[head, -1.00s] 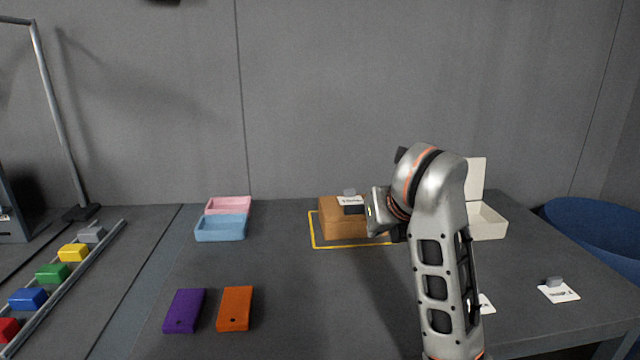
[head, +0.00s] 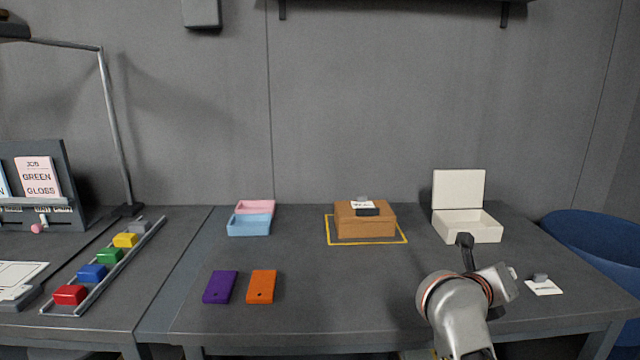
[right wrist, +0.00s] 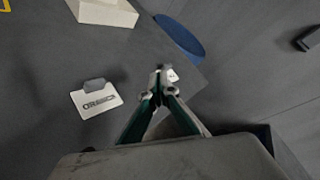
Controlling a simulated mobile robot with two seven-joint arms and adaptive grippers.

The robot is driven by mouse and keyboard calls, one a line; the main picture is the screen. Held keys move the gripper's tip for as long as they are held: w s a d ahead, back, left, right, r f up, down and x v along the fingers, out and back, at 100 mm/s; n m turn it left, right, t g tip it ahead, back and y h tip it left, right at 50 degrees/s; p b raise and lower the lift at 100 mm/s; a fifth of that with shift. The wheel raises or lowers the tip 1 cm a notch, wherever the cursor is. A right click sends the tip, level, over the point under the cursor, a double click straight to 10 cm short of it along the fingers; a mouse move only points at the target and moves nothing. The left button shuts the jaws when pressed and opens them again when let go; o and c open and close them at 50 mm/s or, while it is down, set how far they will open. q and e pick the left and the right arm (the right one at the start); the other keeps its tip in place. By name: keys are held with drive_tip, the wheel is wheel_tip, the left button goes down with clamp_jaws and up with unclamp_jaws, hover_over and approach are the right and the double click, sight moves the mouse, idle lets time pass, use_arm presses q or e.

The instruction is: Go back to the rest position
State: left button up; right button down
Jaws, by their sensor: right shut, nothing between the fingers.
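My right arm rises from the bottom right of the head view, in front of the table. Its gripper is hard to make out there, largely hidden by the wrist. In the right wrist view my right gripper (right wrist: 160,86) is shut, its fingertips together with nothing between them. My left gripper is not in view.
A brown box (head: 365,222) sits inside a yellow outline. An open white box (head: 468,227), a tagged card (head: 543,287) and a blue bin (head: 595,240) are at right. Purple (head: 220,287) and orange (head: 262,286) pieces lie at left-centre.

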drive_tip(key=s+r+n+t+h+p, duration=0.1)
drive_tip(key=s+r+n+t+h, duration=0.35)
drive_tip(key=s+n+t, duration=0.35)
drive_tip(key=s+a+f+n+t+y+p, duration=0.1)
drive_tip(key=a+f+n+t+y, duration=0.3)
drive_tip(key=a+n+y, duration=0.55)
drive_tip(key=a+f+n+t+y+p, duration=0.1)
drive_tip(key=a+f+n+y, duration=0.45)
drive_tip(key=n, duration=0.65)
drive_tip(key=s+a+f+n+g+y, duration=0.2)
drive_tip(key=s+f+n+g, duration=0.15)
drive_tip(key=f, duration=0.45)
drive_tip(key=s+a+f+n+g+y, duration=0.2)
drive_tip(key=s+f+n+y, duration=0.15)
drive_tip(key=f, duration=0.45)
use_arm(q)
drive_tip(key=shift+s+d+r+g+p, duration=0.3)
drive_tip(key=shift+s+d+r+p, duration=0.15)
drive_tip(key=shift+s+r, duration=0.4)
use_arm(e)
drive_tip(key=s+d+f+n+g+h, duration=0.1)
drive_tip(key=s+f+n+g, duration=0.4)
drive_tip(key=s+f, duration=0.8)
wheel_tip(320, 180, down, 2)
drive_tip(key=shift+s+d+f+g+h, duration=0.15)
drive_tip(key=shift+d+g+h, duration=0.1)
drive_tip(key=shift+g+h, duration=0.2)
